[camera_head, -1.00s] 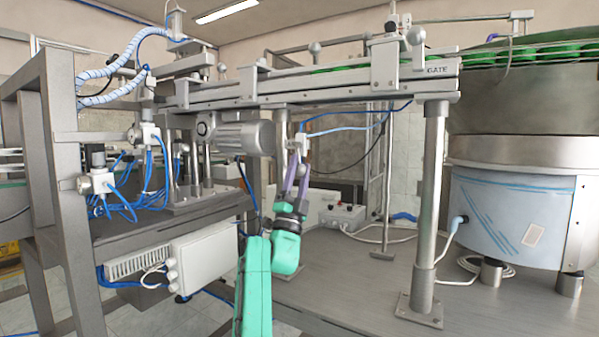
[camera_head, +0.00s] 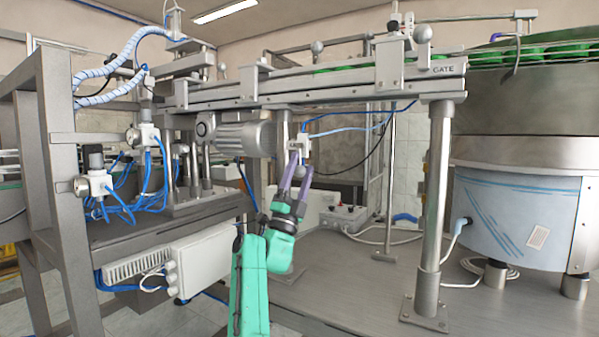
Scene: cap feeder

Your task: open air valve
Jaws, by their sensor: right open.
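The air valve (camera_head: 301,143) is a small pale fitting under the conveyor, right of the grey motor, with blue hoses running from it. My right gripper (camera_head: 299,165), with purple fingers on a green and black wrist, reaches up from below. Its fingers are open and their tips are just under the valve body. A small grey round part shows between the fingers; I cannot tell whether they touch it. My left gripper is not in view.
The conveyor (camera_head: 330,85) with a GATE label crosses above. A steel post (camera_head: 433,200) and a large round feeder (camera_head: 525,200) stand to the right. A control box (camera_head: 343,217) sits behind the gripper. A white electrical box (camera_head: 203,262) and grey frame are to the left.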

